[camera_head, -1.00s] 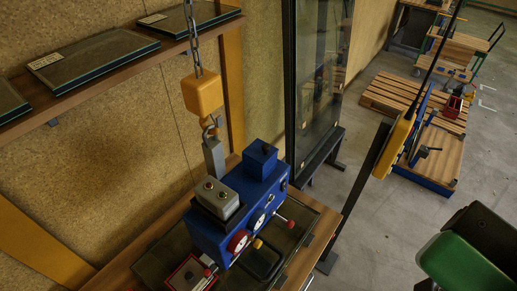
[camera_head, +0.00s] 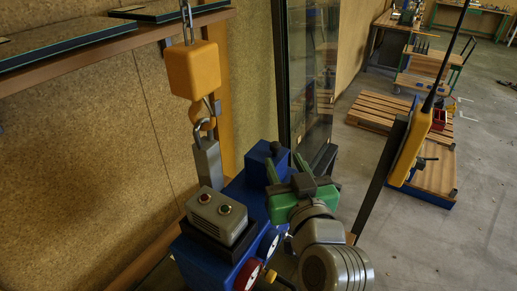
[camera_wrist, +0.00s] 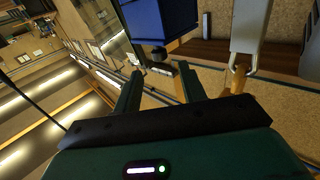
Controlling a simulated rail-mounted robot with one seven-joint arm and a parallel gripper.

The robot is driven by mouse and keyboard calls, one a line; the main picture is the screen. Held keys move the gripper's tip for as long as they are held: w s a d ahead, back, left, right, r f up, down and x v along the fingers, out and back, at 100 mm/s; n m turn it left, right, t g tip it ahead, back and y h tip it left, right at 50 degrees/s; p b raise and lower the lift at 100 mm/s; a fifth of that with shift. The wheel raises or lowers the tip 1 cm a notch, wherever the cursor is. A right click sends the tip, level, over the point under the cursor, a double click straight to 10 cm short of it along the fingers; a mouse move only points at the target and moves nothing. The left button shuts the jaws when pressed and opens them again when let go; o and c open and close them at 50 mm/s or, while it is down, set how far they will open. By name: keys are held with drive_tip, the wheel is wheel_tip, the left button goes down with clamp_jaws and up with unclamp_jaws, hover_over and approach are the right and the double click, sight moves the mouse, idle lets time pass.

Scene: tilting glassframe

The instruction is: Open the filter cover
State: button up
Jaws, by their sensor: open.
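A blue machine (camera_head: 202,258) stands on a table. A raised blue block (camera_head: 266,158) at its far end looks like the filter cover, though nothing labels it. The block appears shut. In the wrist view, the blue block (camera_wrist: 160,18) shows a dark round knob (camera_wrist: 159,54) just past the gap between my fingertips. My green gripper (camera_head: 286,168) is at the right side of the block. In the wrist view my gripper (camera_wrist: 160,74) is open and empty, its fingers apart with no clear contact on the knob. My gripper hides part of the machine in the head view.
A yellow hook block (camera_head: 193,70) hangs on a chain, with a grey padlock-like piece (camera_head: 207,163) below it, close to the machine. A grey button box (camera_head: 218,217) sits on the machine. A tall glass frame (camera_head: 308,75) stands behind.

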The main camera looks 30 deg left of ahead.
sight(277, 147)
drive_tip(key=x, duration=0.7)
drive_tip(key=shift+r+p, duration=0.1)
drive_tip(key=shift+p, duration=0.25)
clamp_jaws()
